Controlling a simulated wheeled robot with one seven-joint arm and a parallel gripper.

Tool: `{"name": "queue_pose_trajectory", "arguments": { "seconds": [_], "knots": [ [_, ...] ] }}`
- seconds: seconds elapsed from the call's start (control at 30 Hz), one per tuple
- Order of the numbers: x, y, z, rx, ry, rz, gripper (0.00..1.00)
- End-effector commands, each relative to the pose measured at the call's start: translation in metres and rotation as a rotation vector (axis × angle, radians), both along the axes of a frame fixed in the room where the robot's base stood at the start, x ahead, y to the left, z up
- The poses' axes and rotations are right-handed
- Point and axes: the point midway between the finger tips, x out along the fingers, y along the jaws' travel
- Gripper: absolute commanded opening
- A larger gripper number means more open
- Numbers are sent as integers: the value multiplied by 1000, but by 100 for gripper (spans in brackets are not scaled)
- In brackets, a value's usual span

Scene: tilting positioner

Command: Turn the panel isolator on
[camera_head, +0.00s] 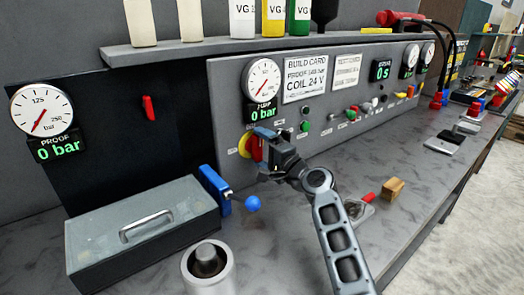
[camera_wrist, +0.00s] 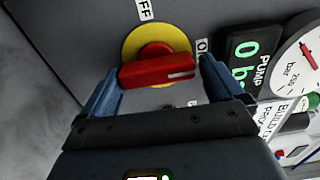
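The panel isolator is a red handle (camera_wrist: 158,71) on a yellow disc (camera_wrist: 133,40), seen close in the wrist view. An OFF label (camera_wrist: 144,9) sits above the disc, and a partly hidden ON label (camera_wrist: 202,46) is at its right. The handle's white mark is at its right end, near the ON side. My gripper (camera_wrist: 160,76) is open, with one blue finger past each end of the handle; I cannot tell whether they touch it. In the head view my gripper (camera_head: 266,140) is at the panel and partly covers the isolator's red handle (camera_head: 256,148).
A pump gauge (camera_head: 262,80) is above the isolator, with several small knobs to its right.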

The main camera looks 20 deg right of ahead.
Motion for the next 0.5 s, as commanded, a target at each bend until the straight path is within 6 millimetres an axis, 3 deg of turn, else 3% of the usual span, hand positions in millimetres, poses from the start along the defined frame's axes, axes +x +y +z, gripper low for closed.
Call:
{"name": "queue_pose_trajectory", "arguments": {
  "seconds": [0.27,0.5],
  "knots": [
    [-1,1,-1,-3,1,2,100],
    [-26,-8,-3,-4,2,1,100]
  ]
}}
